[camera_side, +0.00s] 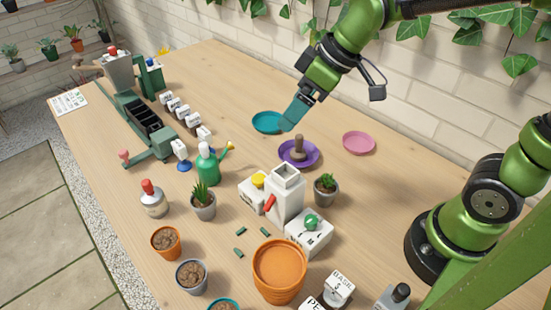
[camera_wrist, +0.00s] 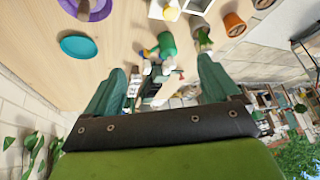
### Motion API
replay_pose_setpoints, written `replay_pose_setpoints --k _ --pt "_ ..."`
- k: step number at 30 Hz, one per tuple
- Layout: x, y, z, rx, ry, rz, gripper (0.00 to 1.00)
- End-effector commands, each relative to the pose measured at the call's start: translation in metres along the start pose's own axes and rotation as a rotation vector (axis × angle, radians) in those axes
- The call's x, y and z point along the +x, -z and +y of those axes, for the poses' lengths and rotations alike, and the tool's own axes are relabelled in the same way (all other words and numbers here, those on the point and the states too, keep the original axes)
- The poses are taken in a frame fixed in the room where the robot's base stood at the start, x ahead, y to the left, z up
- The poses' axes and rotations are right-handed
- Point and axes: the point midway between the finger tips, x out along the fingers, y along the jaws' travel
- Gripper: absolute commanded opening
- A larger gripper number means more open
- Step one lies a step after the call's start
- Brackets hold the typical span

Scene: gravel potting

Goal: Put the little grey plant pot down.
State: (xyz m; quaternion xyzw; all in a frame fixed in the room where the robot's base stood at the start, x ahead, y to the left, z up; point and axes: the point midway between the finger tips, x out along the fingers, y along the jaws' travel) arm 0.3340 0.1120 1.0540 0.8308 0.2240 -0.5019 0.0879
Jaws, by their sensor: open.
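My gripper (camera_side: 292,122) is open and empty, above the table near the teal saucer (camera_side: 267,122) and the purple saucer (camera_side: 313,158). In the wrist view its two fingers (camera_wrist: 160,88) are spread with nothing held between them. A small grey pot with a bushy plant (camera_side: 326,191) stands upright on the table, right of the white machine. Another grey pot with a spiky plant (camera_side: 203,207) stands left of the machine. A grey pot filled with brown gravel (camera_side: 191,276) stands at the front. I cannot tell which one the task means. None is in my gripper.
A brown knobbed tool (camera_side: 299,147) stands on the purple saucer. A pink saucer (camera_side: 359,142) lies to the right. The white machine (camera_side: 285,196), green watering can (camera_side: 207,164) and orange pots (camera_side: 280,275) crowd the middle and front.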

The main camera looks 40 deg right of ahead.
Motion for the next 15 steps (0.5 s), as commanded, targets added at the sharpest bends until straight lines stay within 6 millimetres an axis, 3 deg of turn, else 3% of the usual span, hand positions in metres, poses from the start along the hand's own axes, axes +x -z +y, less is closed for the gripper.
replay_pose_setpoints --k 1,6,10,15 --pt "-0.022 -0.015 0.006 0.116 -0.040 0.035 0.89" --pt "-0.062 -0.062 0.019 0.481 -0.109 0.129 0.89" --pt "-0.075 -0.086 0.022 0.662 -0.123 0.182 0.89" --pt "-0.080 -0.098 0.023 0.755 -0.126 0.208 0.89"
